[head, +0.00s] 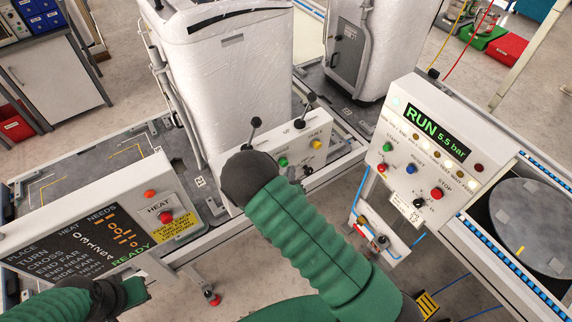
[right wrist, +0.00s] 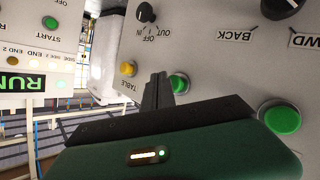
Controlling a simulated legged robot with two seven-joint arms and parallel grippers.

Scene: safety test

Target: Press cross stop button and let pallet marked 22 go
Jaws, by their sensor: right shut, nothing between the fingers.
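A white-wrapped load (head: 232,85) stands on the conveyor at centre, and another (head: 375,45) stands behind right; I cannot read a 22 on either. A red button marked STOP (head: 437,193) is on the RUN panel (head: 405,150). I cannot tell which button is the cross stop. My right arm reaches to the middle control panel (head: 262,143) and hides part of it. In the right wrist view my right gripper (right wrist: 158,82) is shut and empty, its tips close beside a green button (right wrist: 178,84); contact is unclear.
A HEAT panel (head: 160,200) with a red button and a lit readout board (head: 95,240) stands at left. A round turntable (head: 530,225) is at right. A yellow button (right wrist: 128,68) marked TABLE is beside the gripper.

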